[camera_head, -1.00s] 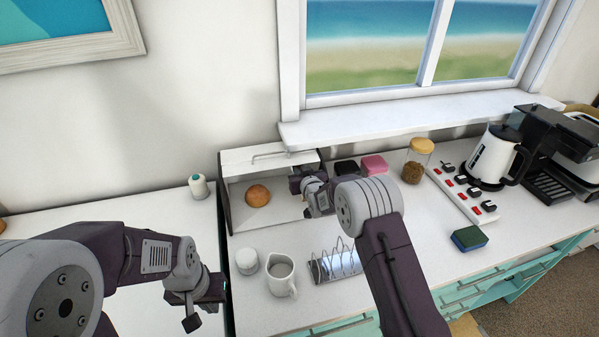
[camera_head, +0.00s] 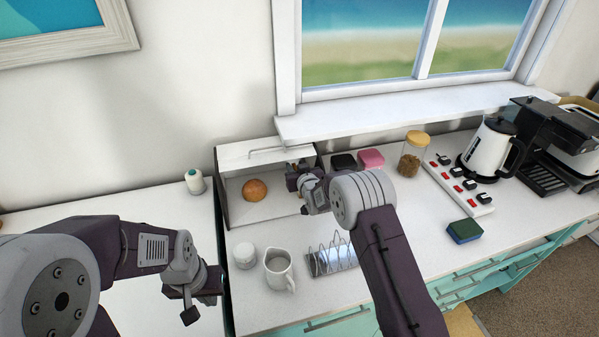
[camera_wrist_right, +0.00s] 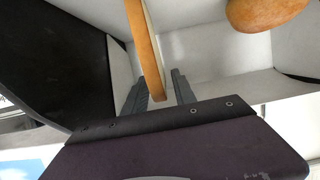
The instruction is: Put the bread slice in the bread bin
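The bread bin (camera_head: 222,205) stands open at the back of the counter, with a round bun (camera_head: 254,190) inside. My right gripper (camera_head: 296,178) is inside the bin's right end. In the right wrist view the bread slice (camera_wrist_right: 143,40) stands on edge, brown crust toward the camera, between the fingers of my right gripper (camera_wrist_right: 160,88). The left finger is close against the slice; a narrow gap shows on the other side, so the gripper looks slightly open. The bun shows at the upper right there. My left gripper (camera_head: 205,298) hangs over the left counter; its fingers are not clear.
A white jar (camera_head: 244,256), a jug (camera_head: 279,269) and a toast rack (camera_head: 332,258) stand in front of the bin. A glass jar (camera_head: 412,155), power strip (camera_head: 460,185), kettle (camera_head: 490,150) and sponge (camera_head: 464,231) are to the right. The left counter is mostly clear.

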